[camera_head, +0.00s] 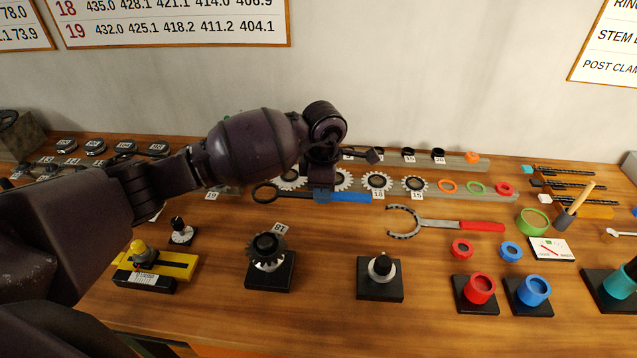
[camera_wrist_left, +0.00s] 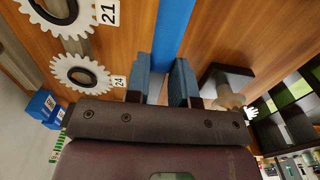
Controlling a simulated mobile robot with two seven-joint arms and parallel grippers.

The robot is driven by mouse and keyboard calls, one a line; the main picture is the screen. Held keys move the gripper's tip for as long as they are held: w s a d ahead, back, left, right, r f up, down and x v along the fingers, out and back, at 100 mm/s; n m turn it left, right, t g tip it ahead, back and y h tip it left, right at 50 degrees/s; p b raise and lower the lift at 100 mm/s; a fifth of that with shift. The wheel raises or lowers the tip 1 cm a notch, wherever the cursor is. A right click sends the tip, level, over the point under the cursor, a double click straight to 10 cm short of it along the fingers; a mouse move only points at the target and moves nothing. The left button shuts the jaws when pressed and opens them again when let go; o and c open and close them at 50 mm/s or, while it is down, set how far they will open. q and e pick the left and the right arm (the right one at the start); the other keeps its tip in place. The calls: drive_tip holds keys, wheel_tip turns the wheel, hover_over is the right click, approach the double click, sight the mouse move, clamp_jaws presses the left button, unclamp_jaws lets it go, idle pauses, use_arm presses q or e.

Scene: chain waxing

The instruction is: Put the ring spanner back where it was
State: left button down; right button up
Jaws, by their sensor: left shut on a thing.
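The ring spanner has a dark ring end (camera_head: 264,193) pointing left and a blue handle (camera_head: 352,197) pointing right. It lies roughly level at or just above the wooden bench (camera_head: 330,325); I cannot tell whether it touches. My left gripper (camera_head: 321,194) points down and is shut on the handle near its inner end. In the left wrist view the blue handle (camera_wrist_left: 174,32) runs between the two fingers (camera_wrist_left: 163,80). My arm covers part of the bench behind it. My right gripper is not in view.
Sprockets (camera_head: 377,181) with number tags stand in a row behind the spanner. A red-handled hooked tool (camera_head: 470,225) lies to its right. In front are a sprocket stand (camera_head: 267,250) and a black-based post (camera_head: 381,278). Red (camera_head: 480,288) and blue (camera_head: 534,290) cups stand at front right.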

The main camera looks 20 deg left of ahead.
sight(323, 221)
use_arm(q)
drive_tip(key=shift+f, duration=0.15)
drive_tip(key=shift+f+b, duration=0.4)
drive_tip(key=shift+f, duration=0.15)
wheel_tip(323, 221, down, 2)
drive_tip(key=shift+f+b, duration=0.15)
drive_tip(key=shift+b, duration=0.45)
wheel_tip(323, 221, down, 2)
drive_tip(key=shift+f+b, duration=0.15)
drive_tip(key=shift+b, duration=0.4)
drive_tip(key=shift+f, duration=0.3)
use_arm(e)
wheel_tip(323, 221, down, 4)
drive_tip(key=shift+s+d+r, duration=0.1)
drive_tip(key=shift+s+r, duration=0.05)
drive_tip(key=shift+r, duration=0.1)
